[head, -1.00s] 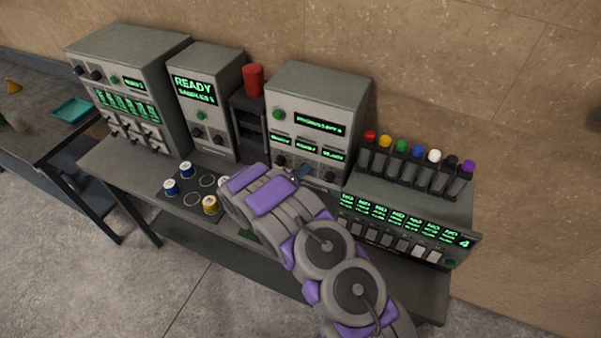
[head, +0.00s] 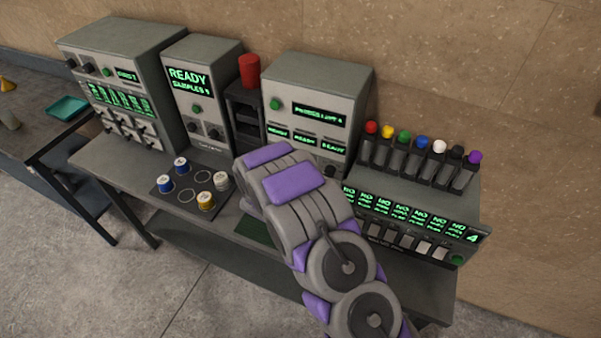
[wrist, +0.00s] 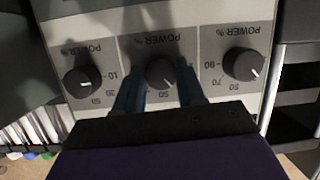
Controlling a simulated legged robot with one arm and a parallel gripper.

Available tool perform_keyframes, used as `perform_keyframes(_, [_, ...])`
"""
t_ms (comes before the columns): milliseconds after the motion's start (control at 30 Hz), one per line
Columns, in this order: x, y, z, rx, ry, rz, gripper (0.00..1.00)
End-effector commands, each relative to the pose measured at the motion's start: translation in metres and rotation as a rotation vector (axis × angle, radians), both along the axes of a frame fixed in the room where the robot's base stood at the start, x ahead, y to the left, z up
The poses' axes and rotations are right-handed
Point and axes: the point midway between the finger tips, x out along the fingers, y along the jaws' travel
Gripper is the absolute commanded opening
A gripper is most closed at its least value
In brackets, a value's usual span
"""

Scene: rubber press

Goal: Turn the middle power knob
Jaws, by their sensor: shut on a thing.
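In the wrist view, the middle power knob (wrist: 160,73) is a dark round dial on a pale panel, under an upside-down "POWER %" label. My gripper (wrist: 158,88) has its blue fingers on either side of this knob and is shut on it. The knob's white pointer line is partly visible, near the 50 mark. Two similar knobs flank it, one at left (wrist: 83,82) and one at right (wrist: 243,66). In the head view, the press unit (head: 317,105) stands behind my arm, which hides the middle knob and my fingers.
A rack of several coloured-capped bottles (head: 421,150) stands to the right, above a row of green displays. A black sample mat (head: 187,206) with blue, yellow and white containers lies to the left. A red cylinder (head: 249,70) stands beside the press unit.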

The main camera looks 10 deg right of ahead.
Motion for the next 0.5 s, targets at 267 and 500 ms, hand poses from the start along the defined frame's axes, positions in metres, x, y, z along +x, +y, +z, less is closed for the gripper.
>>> perform_keyframes(267, [-0.0023,-0.0009,-0.0104,0.227,-0.123,0.001,0.09])
perform_keyframes(500, [-0.0029,-0.0015,-0.0103,0.393,-0.216,0.000,0.09])
